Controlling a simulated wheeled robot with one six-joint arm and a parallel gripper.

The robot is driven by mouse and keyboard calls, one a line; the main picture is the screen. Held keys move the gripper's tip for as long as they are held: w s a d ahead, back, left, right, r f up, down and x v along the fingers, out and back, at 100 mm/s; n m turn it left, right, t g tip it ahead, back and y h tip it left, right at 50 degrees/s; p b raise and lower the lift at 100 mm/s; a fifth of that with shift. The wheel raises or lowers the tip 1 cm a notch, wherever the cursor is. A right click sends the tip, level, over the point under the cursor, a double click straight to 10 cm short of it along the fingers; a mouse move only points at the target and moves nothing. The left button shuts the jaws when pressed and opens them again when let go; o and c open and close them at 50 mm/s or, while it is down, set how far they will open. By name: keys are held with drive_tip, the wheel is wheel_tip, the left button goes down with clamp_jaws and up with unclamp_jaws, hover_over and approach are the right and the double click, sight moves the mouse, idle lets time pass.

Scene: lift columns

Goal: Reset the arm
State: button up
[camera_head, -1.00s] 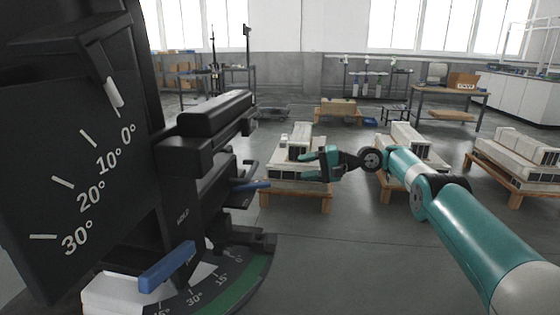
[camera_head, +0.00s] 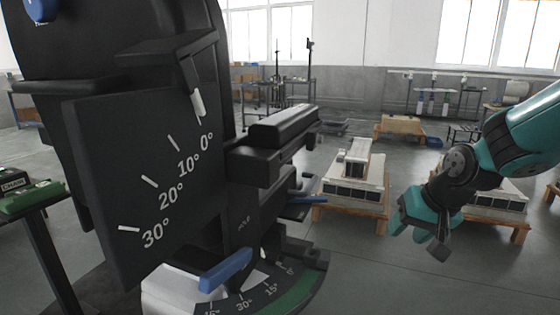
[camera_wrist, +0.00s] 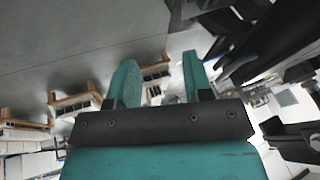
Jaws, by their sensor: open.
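My gripper (camera_head: 418,217) is at the right in the head view, on the end of my teal arm that reaches in from the right edge. It points down and to the left, in the air in front of the low pallets. In the wrist view my gripper (camera_wrist: 157,82) shows two teal fingers standing apart, with nothing between them. It touches nothing that I can see.
A large black machine with an angle scale (camera_head: 150,190) fills the left, close by. A blue lever (camera_head: 226,270) sticks out low on it. Wooden pallets with white blocks (camera_head: 357,183) stand beyond. A dark table (camera_head: 45,215) is at far left. Grey floor lies open below my gripper.

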drive_tip(key=s+d+f+n+g+h, duration=0.2)
drive_tip(key=s+d, duration=0.1)
drive_tip(key=s, duration=1.2)
drive_tip(key=s+a+r+n+g+y, duration=0.1)
drive_tip(key=s+a+r+n+y, duration=0.1)
drive_tip(key=s+a+r+n, duration=0.4)
drive_tip(key=s+a+r+n+g+y, duration=0.1)
drive_tip(key=s+a+r+y, duration=0.1)
drive_tip(key=s+a, duration=0.45)
wheel_tip(320, 180, up, 20)
drive_tip(key=w+a+p, duration=0.1)
drive_tip(key=w+p, duration=0.1)
drive_tip(key=p, duration=1.8)
drive_tip(key=shift+p, duration=0.3)
